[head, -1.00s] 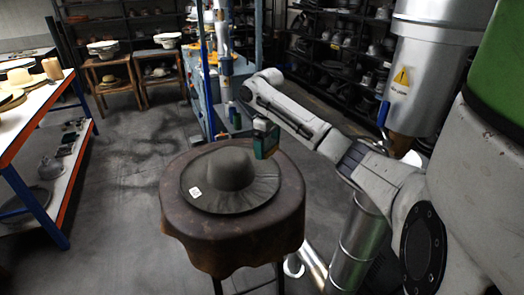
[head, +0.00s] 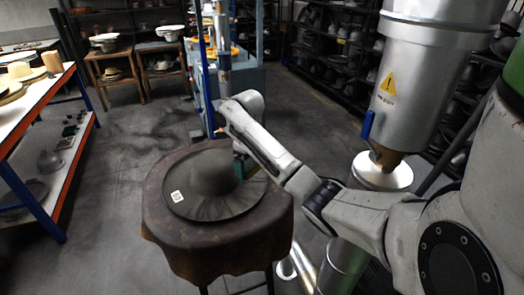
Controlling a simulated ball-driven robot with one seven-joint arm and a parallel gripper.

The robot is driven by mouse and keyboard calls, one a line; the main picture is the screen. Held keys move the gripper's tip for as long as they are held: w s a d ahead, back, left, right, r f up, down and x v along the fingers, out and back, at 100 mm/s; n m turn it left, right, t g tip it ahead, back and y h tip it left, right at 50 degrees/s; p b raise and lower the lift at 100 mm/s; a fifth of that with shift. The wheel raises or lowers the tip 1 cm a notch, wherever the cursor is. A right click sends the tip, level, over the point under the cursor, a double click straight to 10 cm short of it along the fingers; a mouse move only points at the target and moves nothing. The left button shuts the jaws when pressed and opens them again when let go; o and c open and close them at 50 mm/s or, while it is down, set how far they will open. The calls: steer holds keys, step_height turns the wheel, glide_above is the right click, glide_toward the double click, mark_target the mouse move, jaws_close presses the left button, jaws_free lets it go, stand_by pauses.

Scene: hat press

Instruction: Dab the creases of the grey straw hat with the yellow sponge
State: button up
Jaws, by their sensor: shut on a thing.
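The grey straw hat (head: 205,195) lies brim down on a round table (head: 170,240) with a dark brown leather-like cover. Its rounded crown stands up in the middle, and a small white label sits on the left of the brim. My gripper (head: 241,161) is at the right side of the crown, low over the brim, and my own arm partly covers it. I cannot tell whether the sponge touches the hat.
A white-topped bench (head: 28,105) with an orange edge and hats stands at the left. Small wooden tables (head: 118,75) with hats are at the back. A blue machine frame (head: 240,85) stands behind the covered table. Dark hat shelves (head: 335,45) line the back right. Floor at left centre is clear.

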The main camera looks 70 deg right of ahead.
mark_target(252, 192)
steer(key=shift+s+f, duration=0.1)
steer(key=shift+f, duration=0.25)
steer(key=shift+f+b, duration=0.85)
steer(key=shift+f, duration=0.1)
step_height(252, 192, down, 6)
steer(key=b, duration=0.5)
steer(key=shift+r, duration=0.25)
steer(key=shift+f+b, duration=0.4)
steer(key=shift+f, duration=0.15)
steer(key=shift+f+p, duration=0.1)
steer(key=shift+p, duration=0.25)
stand_by(1.7)
